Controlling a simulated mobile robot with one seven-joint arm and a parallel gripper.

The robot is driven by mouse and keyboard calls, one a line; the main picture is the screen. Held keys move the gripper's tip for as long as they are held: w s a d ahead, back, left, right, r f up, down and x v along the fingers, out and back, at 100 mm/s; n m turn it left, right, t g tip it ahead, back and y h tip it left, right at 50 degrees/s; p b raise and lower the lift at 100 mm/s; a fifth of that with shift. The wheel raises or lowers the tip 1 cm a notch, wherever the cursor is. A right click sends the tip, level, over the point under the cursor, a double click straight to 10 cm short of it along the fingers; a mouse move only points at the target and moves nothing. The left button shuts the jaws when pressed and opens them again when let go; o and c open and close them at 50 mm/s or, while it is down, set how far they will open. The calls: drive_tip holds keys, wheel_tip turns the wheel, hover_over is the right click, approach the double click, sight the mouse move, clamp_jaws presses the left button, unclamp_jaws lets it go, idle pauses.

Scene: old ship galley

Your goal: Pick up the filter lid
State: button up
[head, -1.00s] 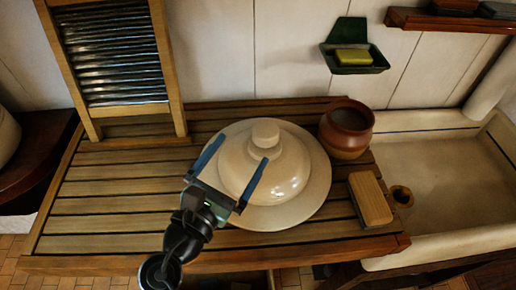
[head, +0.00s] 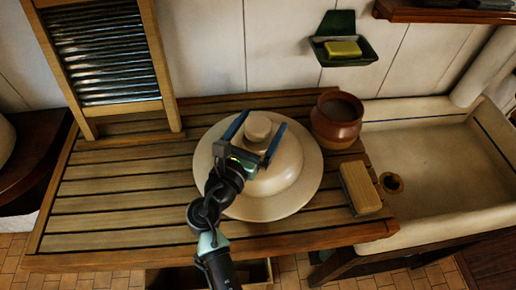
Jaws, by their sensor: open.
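The filter lid (head: 284,178) is a cream, glossy dome with a wide flat rim and a round knob (head: 258,127) on top. It lies on the slatted wooden board in the head view. My gripper (head: 260,126) is open, with its two blue-edged fingers on either side of the knob as seen from above. I cannot tell whether the fingers touch the knob or how far down they reach. My gripper and wrist hide the left front part of the dome and rim.
A brown clay pot (head: 337,120) stands close behind the lid's right side, and a wooden brush or block (head: 360,188) lies at its right. A washboard (head: 105,60) leans at the back left. The pale sink (head: 440,150) is at right. The board's left side (head: 120,210) is clear.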

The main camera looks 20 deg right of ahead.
drive_tip(key=shift+x, duration=1.1)
clamp_jaws()
drive_tip(key=shift+r, duration=0.2)
